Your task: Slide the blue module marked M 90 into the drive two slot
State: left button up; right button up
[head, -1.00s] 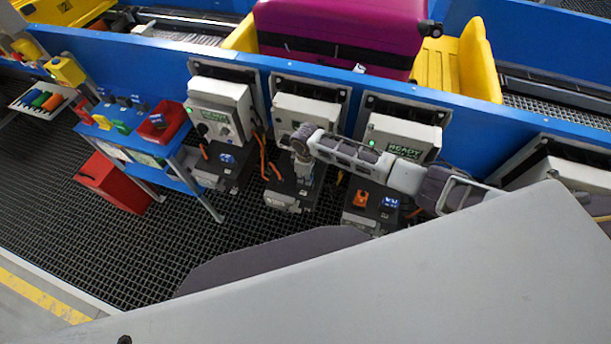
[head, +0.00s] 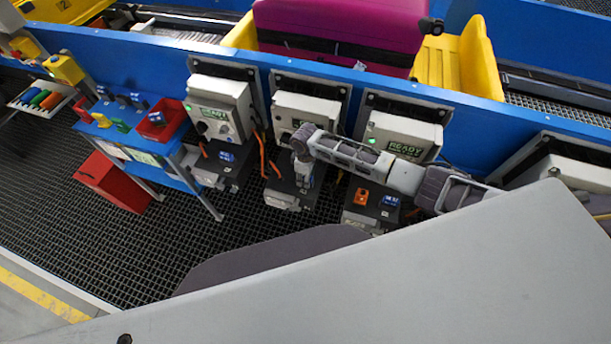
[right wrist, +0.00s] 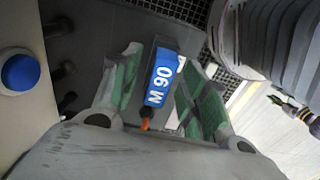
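The blue module marked M 90 (right wrist: 162,77) shows in the right wrist view between my right gripper's two green-padded fingers. It sits against a dark housing, and an orange part (right wrist: 145,124) shows at its near end. My right gripper (right wrist: 160,62) is open around the module, with a narrow gap visible on the left side. In the head view my right gripper (head: 304,182) points down at the middle drive unit (head: 283,194) and hides the module there. I cannot tell how deep the module sits. My left gripper is not in view.
White control boxes with drive units line the blue conveyor wall (head: 330,76). The right unit holds a blue module (head: 390,201) and an orange part (head: 361,194). A blue side table (head: 168,178) with a red bin (head: 160,122) stands left. A blue button (right wrist: 20,72) is near the gripper.

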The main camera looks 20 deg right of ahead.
jog(key=shift+r, duration=0.1)
notch_tip(320, 180, up, 12)
dwell(1.0)
dwell(1.0)
